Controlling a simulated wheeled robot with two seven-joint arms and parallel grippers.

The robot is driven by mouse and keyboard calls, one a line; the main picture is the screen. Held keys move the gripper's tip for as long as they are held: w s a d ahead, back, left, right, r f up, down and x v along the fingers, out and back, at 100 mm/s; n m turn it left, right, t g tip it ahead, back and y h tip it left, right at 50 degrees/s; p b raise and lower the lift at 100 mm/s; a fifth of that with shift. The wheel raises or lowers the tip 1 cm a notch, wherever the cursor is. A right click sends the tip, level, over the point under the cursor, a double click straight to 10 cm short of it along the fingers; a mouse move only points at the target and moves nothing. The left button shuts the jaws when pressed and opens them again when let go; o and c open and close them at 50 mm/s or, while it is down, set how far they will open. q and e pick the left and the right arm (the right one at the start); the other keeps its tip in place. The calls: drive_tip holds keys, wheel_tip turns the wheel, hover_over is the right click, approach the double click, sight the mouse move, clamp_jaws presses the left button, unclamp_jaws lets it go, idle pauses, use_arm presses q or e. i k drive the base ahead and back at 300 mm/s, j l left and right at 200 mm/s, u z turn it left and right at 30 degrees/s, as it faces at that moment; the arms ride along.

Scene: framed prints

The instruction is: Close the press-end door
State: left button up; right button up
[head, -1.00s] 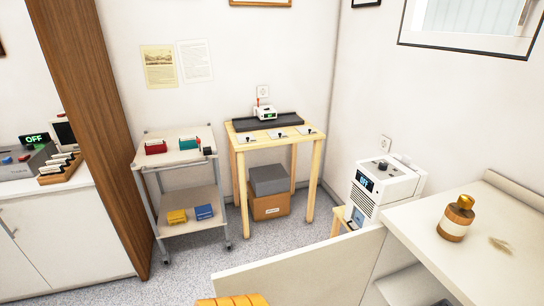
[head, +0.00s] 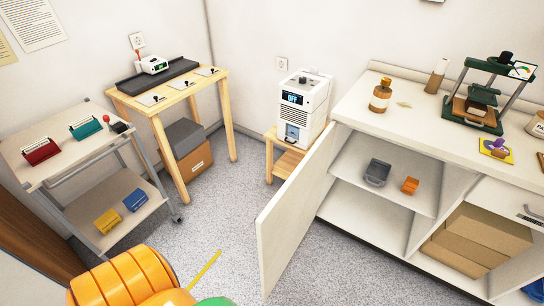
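A white cabinet door (head: 292,215) stands wide open, sticking out into the room from the left end of the white counter cabinet (head: 365,232). Its open compartment shows a shelf with a grey tray (head: 377,172) and an orange block (head: 410,185). A green press (head: 483,95) stands on the countertop further right. I cannot tell from this view whether another door exists nearer the press. Neither gripper shows. An orange ribbed part with a yellow rod at bottom left seems to be mine.
Cardboard boxes (head: 475,240) fill the compartment to the right. A bottle (head: 380,95) stands on the counter. A white device (head: 303,105) on a wooden stand is behind the door. A trolley (head: 75,150) and wooden table (head: 180,90) stand left. Grey floor before the door is clear.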

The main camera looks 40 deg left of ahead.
sight(280, 228)
drive_tip(key=i+j+z, duration=0.1)
drive_tip(key=j, duration=0.9)
drive_tip(key=j+z, duration=0.15)
drive_tip(key=j, duration=0.9)
drive_tip(key=k+j+z, duration=0.15)
drive_tip(key=k+j, duration=0.55)
drive_tip(key=j, duration=0.1)
